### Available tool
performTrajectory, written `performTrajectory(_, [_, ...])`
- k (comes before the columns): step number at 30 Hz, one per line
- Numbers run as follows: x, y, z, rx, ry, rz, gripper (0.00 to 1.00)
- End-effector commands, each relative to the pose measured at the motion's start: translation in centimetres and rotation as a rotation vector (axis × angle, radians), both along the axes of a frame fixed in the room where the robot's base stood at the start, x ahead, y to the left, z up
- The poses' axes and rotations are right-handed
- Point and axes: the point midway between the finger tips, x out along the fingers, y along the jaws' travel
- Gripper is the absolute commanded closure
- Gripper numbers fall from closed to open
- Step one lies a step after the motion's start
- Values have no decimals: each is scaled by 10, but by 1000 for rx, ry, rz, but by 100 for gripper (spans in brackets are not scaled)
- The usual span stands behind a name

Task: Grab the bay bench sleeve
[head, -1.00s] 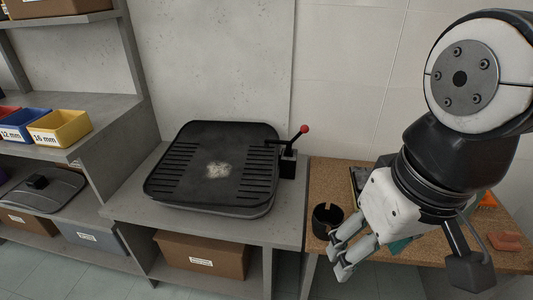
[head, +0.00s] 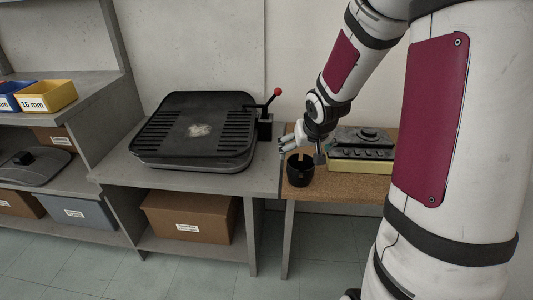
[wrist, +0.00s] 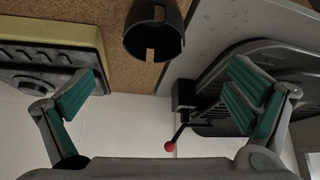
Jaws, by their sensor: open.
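The sleeve is a black open-topped cylinder (head: 300,170) with a slot in its wall, standing upright on the cork-topped bench (head: 339,187) near its left edge. In the wrist view the sleeve (wrist: 155,32) shows at the top middle, its slotted wall in sight and its upper part cut off by the frame. My gripper (head: 287,144) is just above and behind the sleeve in the head view. In the wrist view its green-padded fingers (wrist: 160,95) are spread wide and empty, apart from the sleeve.
A black pad-like unit (head: 200,131) with a red-knobbed lever (head: 271,101) sits on the grey bench close to the left. A yellow-edged block with a dark top (head: 360,150) stands right of the sleeve. Yellow (head: 47,95) and blue bins sit far left. Cork in front of the sleeve is bare.

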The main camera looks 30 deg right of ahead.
Motion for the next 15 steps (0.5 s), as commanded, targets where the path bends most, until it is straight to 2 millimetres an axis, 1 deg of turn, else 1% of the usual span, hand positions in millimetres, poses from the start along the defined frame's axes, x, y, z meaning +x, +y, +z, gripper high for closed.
performTrajectory(1, [3, -4, -7, 6, -6, -5, 1])
performTrajectory(5, [11, -8, -19, 11, -18, -4, 1])
performTrajectory(12, [33, -16, -58, 12, -16, -5, 1])
performTrajectory(15, [41, -21, -70, 10, -16, -4, 1])
